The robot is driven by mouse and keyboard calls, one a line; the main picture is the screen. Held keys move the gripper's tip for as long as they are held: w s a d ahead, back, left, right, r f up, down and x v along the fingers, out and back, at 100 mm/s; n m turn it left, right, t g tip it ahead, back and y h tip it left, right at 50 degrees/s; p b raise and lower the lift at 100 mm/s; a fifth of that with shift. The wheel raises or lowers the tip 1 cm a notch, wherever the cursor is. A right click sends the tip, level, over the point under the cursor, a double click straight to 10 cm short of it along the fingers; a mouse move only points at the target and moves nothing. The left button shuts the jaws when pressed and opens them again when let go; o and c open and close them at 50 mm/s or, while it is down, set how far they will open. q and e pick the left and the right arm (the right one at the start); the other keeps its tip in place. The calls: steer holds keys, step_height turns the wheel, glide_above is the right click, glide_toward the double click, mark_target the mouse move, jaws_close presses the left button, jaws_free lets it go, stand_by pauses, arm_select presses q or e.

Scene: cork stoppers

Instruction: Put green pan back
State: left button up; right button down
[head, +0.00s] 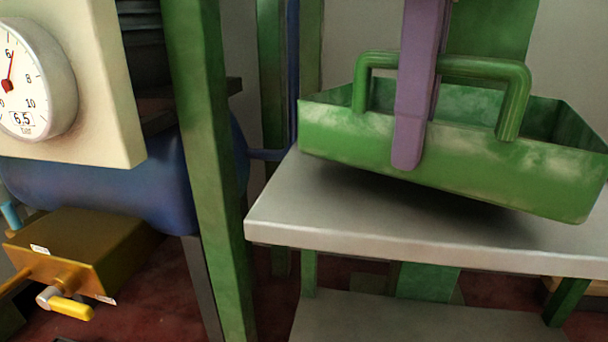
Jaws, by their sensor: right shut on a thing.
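The green pan (340,127) is an open box with worn pale patches and a raised bar handle (514,95) on its near side. It is at the right of the head view, tilted with its right end lower in the picture. A dark shadow lies under it on the grey shelf top (330,212); whether any edge touches is hard to tell. My right gripper (412,145), with a purple finger, is shut on the pan at its near wall, beside the handle. The other finger is mostly hidden. My left gripper is not in view.
A green upright post (205,150) stands left of the shelf. Further left are a pressure gauge (35,80), a blue tank (150,185) and a brass-coloured box (75,250) with a yellow-handled valve (70,306). A lower grey shelf (400,318) lies beneath. The shelf top's front-left part is clear.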

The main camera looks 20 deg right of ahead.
mark_target(405, 174)
step_height(405, 174, down, 3)
steer(key=shift+w+b, duration=0.1)
steer(key=shift+b, duration=0.9)
steer(key=shift+r, duration=0.1)
steer(key=c, duration=0.9)
jaws_free()
